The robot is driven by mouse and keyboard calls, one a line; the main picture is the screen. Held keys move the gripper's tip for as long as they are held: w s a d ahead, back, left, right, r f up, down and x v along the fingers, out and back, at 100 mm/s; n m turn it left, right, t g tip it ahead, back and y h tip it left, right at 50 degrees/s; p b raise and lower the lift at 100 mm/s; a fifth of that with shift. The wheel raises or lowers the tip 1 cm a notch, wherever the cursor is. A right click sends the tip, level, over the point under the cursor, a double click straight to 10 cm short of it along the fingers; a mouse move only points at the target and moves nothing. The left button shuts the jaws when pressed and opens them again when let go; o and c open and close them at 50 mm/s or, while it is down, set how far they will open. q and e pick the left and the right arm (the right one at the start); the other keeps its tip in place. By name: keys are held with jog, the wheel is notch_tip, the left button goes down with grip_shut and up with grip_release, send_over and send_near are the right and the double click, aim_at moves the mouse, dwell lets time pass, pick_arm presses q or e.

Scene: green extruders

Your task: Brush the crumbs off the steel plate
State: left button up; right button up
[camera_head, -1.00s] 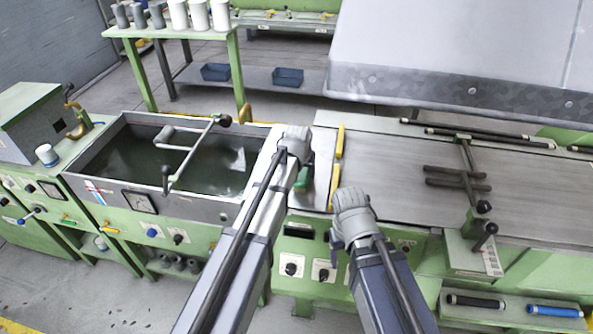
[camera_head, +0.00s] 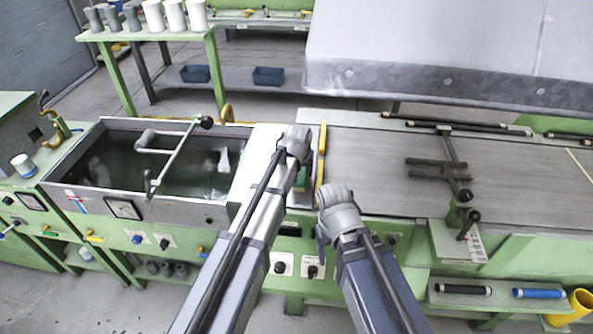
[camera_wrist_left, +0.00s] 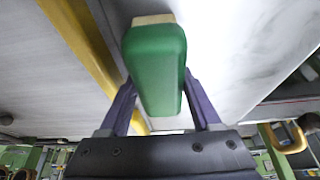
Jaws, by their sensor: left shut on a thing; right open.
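The steel plate (camera_head: 262,141) is the bright flat strip between the water tank and the long bed; it also shows in the left wrist view (camera_wrist_left: 245,60). My left gripper (camera_head: 299,168) is over the plate's right part. It is shut on a green brush (camera_head: 303,181), whose cream underside edge shows in the left wrist view, with the green body (camera_wrist_left: 157,65) between the two fingers. Whether the brush touches the plate I cannot tell. I cannot make out crumbs. My right gripper (camera_head: 325,228) is open and empty, lower right of the left one, near the machine's front edge; its fingertips are partly hidden.
The tank (camera_head: 100,165) with dark water and a bent bar lies left of the plate. A yellow bar (camera_head: 321,140) separates the plate from the long grey bed (camera_head: 370,165) on the right. A dark-handled frame (camera_head: 455,165) stands over the bed. A white cup (camera_head: 24,165) is far left.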

pick_arm(q)
jog(key=shift+d, duration=0.1)
jog(key=shift+r+p, duration=0.75)
jog(key=shift+p, duration=0.15)
notch_tip(320, 180, up, 4)
jog(key=p, duration=0.4)
jog(key=shift+r, duration=0.15)
notch_tip(320, 180, up, 3)
jog(key=p, duration=0.3)
jog(key=shift+r, duration=0.1)
